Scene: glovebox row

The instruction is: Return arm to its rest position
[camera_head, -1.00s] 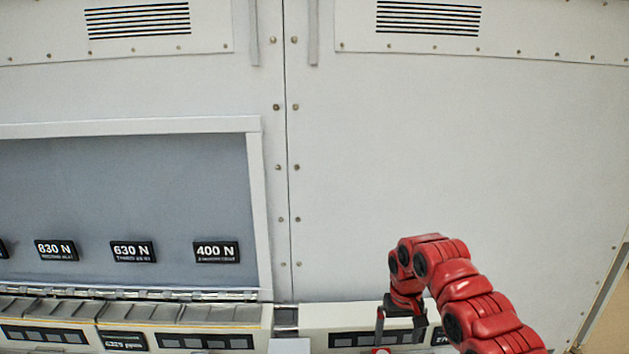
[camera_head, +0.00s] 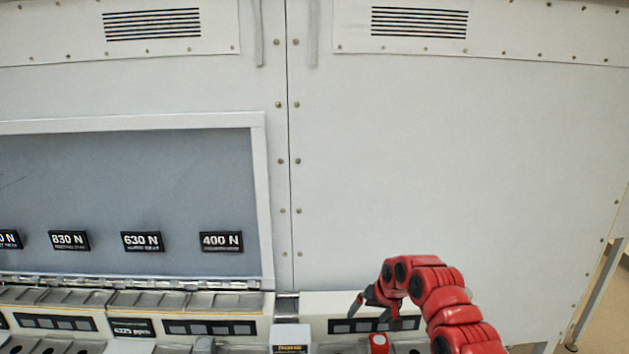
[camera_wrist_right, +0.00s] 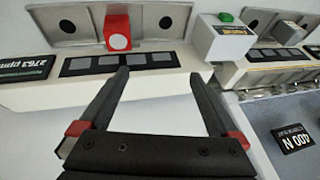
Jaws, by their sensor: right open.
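My right arm (camera_head: 445,300) is red and comes in from the lower right in the head view. My right gripper (camera_head: 364,305) is at its end, in front of the beige panel below the tall white cabinet wall. In the right wrist view my right gripper (camera_wrist_right: 160,78) shows two dark fingers spread wide with nothing between them. A red block with a pale round face (camera_wrist_right: 118,33) stands beyond the fingertips, apart from them; it also shows in the head view as a small red piece (camera_head: 378,343). My left gripper is not in view.
A grey window (camera_head: 120,190) with black force labels such as 400 N (camera_head: 221,241) is at the left. A white box with a green button (camera_wrist_right: 225,40) stands right of the red block. The plain cabinet wall (camera_head: 440,150) is clear above my arm.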

